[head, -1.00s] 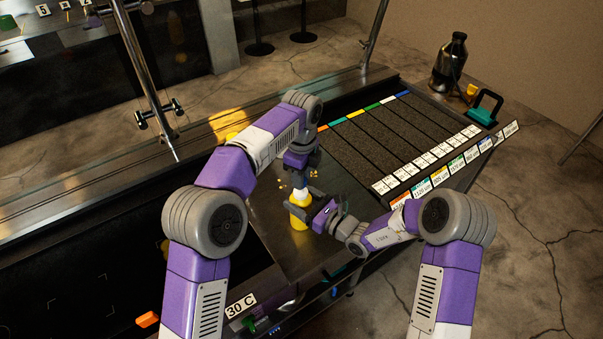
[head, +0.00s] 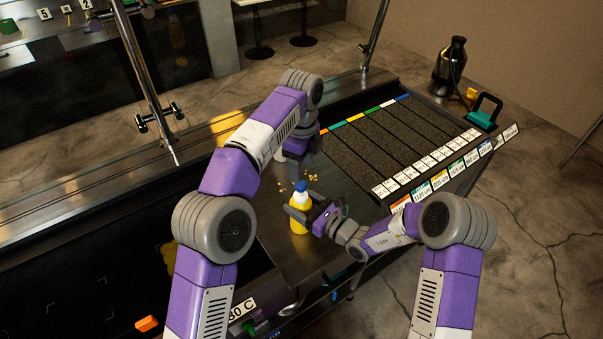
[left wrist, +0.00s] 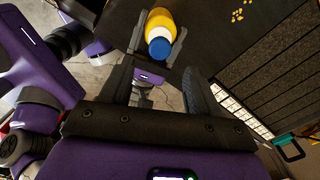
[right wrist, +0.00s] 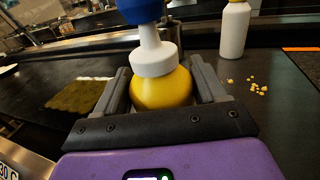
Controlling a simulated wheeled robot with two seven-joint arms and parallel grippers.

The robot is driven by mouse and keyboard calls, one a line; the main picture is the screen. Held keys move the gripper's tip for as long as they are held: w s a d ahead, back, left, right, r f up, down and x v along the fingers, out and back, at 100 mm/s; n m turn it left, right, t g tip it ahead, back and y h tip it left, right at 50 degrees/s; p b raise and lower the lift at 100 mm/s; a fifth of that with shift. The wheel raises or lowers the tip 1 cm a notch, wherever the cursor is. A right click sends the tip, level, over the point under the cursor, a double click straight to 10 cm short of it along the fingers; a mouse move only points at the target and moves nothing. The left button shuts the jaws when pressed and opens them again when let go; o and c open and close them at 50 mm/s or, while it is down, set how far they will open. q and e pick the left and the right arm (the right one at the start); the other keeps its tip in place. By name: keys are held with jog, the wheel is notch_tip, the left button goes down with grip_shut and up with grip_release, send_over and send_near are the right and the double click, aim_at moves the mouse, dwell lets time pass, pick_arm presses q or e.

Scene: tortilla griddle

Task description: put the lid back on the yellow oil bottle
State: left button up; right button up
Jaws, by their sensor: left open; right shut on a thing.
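The yellow oil bottle (head: 298,222) stands upright on the dark griddle surface. Its white collar and nozzle (right wrist: 152,60) show in the right wrist view. The blue lid (head: 301,187) sits over the nozzle tip; it also shows in the right wrist view (right wrist: 142,9) and from above in the left wrist view (left wrist: 160,48). The white nozzle stem is visible below the lid. My right gripper (head: 312,214) is shut on the bottle body, one finger on each side. My left gripper (head: 298,152) is open and empty, above and behind the bottle, apart from the lid.
A white bottle (right wrist: 234,30) stands behind the yellow one in the right wrist view. Yellow crumbs (right wrist: 257,87) lie on the griddle. A brownish patch (right wrist: 80,95) lies to the left. Dark strips with labelled ends (head: 400,145) fill the counter to the right in the head view.

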pick_arm(q)
jog(key=shift+r, duration=0.9)
pick_arm(e)
jog(key=o, duration=1.6)
pick_arm(q)
jog(key=shift+r, duration=0.1)
pick_arm(e)
jog(key=v, duration=0.6)
jog(key=shift+s+d, duration=0.15)
jog(key=shift+d, duration=0.2)
jog(key=shift+s+d, duration=0.3)
jog(key=shift+s, duration=0.05)
